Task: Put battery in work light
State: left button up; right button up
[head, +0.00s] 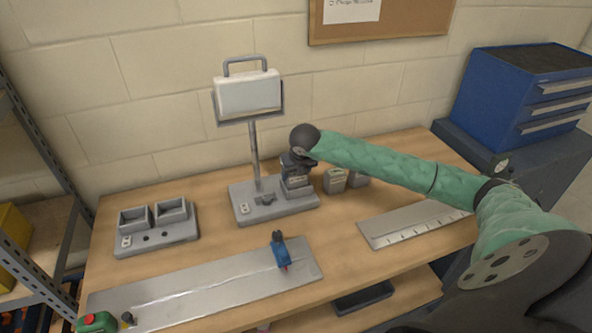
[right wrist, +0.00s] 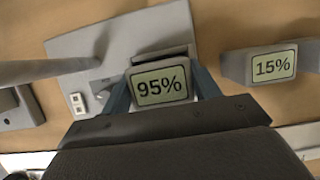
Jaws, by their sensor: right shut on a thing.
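The work light stands at the back of the bench, with a pale lamp head (head: 248,93) on a post above a grey base (head: 244,208). My right gripper (head: 296,178) is over the right part of the base. In the right wrist view its two fingers (right wrist: 162,90) are shut on a grey battery whose display reads 95% (right wrist: 159,85). A dark-edged socket in the base (right wrist: 90,50) shows just beyond the battery. I cannot tell whether the battery is inside it. A second battery, reading 15% (right wrist: 273,66), stands on the bench to the right. My left gripper is not in view.
A grey charger with two empty-looking bays (head: 127,246) stands at left. A long metal plate (head: 205,285) with a blue tool (head: 281,250) lies in front. A steel ruler plate (head: 400,222) lies under my right arm. A blue drawer cabinet (head: 490,100) is at right.

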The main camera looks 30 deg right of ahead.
jog(key=shift+f, duration=0.2)
jog(key=o, duration=1.4)
